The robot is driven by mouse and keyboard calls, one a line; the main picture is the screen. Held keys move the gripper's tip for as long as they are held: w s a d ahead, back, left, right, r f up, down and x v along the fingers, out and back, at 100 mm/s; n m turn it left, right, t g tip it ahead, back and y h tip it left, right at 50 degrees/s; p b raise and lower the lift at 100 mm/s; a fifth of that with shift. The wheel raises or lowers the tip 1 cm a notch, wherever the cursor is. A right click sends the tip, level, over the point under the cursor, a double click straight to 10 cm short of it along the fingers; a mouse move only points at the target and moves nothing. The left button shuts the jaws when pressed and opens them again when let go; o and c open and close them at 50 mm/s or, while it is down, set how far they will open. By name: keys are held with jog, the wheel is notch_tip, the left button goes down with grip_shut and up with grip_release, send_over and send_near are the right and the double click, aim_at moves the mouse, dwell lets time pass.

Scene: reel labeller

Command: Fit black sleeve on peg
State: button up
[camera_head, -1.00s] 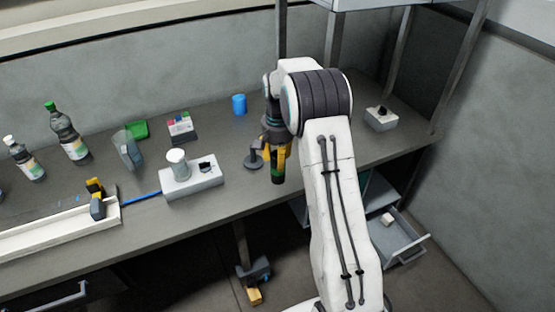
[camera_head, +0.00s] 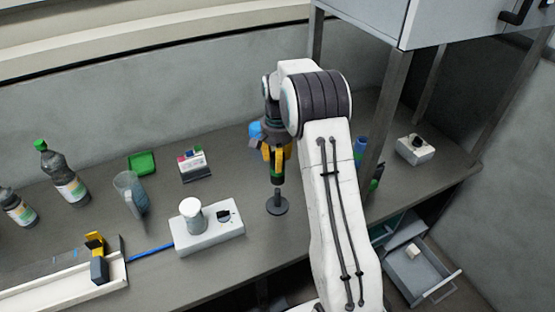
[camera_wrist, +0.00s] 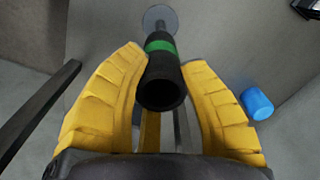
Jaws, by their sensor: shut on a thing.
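My gripper (camera_head: 277,160) is shut on the black sleeve (camera_head: 278,180), a dark tube with a green band, held upright and pointing down. In the wrist view the sleeve (camera_wrist: 162,82) sits between the yellow fingers, its near open end facing the camera. The peg (camera_head: 277,205) is a dark post on a round base on the bench, directly below the sleeve in the head view. In the wrist view the peg's round base (camera_wrist: 160,20) shows beyond the sleeve's far end. The sleeve hides the peg's top, so I cannot tell whether it has entered.
A light block with a white cylinder (camera_head: 208,234) stands left of the peg. A blue cylinder (camera_head: 255,133) is partly hidden behind my gripper. A shelf post (camera_head: 386,120) rises right of my arm.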

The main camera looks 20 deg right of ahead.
aim_at(277, 190)
jog(key=shift+f+b, duration=0.6)
jog(key=shift+f, duration=1.35)
jog(key=shift+f, duration=0.1)
jog(key=shift+f+b, duration=3)
jog(key=shift+f, duration=0.8)
jog(key=o, duration=1.2)
notch_tip(277, 190, up, 12)
